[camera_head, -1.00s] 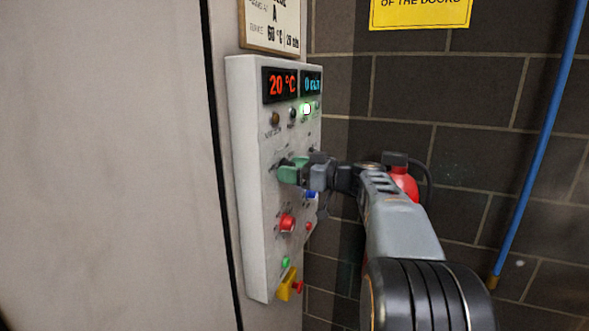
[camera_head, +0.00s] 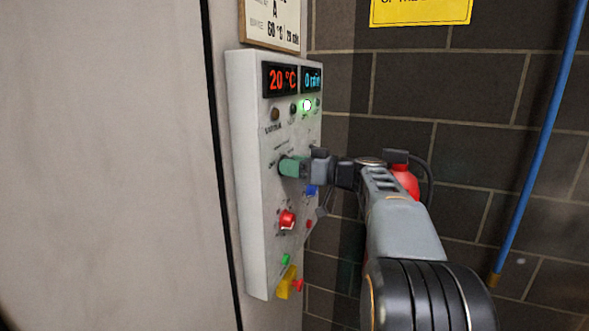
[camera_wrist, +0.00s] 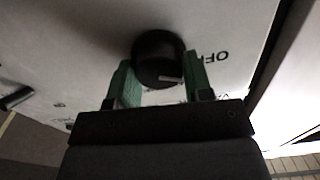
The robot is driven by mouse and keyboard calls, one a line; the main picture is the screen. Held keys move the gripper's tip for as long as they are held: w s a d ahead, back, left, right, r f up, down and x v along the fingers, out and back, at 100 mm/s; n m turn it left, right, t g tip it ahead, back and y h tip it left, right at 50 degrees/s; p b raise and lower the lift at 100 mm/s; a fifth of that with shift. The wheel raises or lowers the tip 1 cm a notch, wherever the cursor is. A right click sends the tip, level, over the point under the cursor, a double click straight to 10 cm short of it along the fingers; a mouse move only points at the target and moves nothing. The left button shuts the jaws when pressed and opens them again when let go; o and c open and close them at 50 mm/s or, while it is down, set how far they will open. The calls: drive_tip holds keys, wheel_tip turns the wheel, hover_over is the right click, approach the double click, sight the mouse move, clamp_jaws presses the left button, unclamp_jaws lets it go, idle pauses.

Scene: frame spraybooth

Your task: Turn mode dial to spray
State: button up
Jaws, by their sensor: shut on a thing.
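The mode dial (camera_wrist: 158,57) is a round black knob with a pale pointer mark, on the white control panel (camera_head: 248,180). My gripper (camera_wrist: 160,82) has its green fingers on either side of the dial and is shut on it. In the wrist view the pointer mark is at the dial's lower right, and the printed word OFF is to the right of the dial, upside down. In the head view my gripper (camera_head: 291,167) is against the middle of the panel and hides the dial. The other labels are too small or covered to read.
A red knob (camera_head: 287,219), a blue control (camera_head: 311,191), a green button (camera_head: 286,259) and a yellow part (camera_head: 286,283) sit lower on the panel. Displays above read 20 °C (camera_head: 281,79) and 0 min. A brick wall and a blue pipe (camera_head: 540,145) are at right.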

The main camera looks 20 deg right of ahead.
drive_tip(key=shift+w+d+m+b, duration=0.1)
drive_tip(key=shift+m+b, duration=1.05)
drive_tip(key=shift+m, duration=2.75)
drive_tip(key=o, duration=0.9)
drive_tip(key=shift+d, duration=0.1)
drive_tip(key=b+v, duration=0.2)
drive_tip(key=v, duration=1.1)
drive_tip(key=shift+s, duration=0.35)
drive_tip(key=shift+d, duration=0.15)
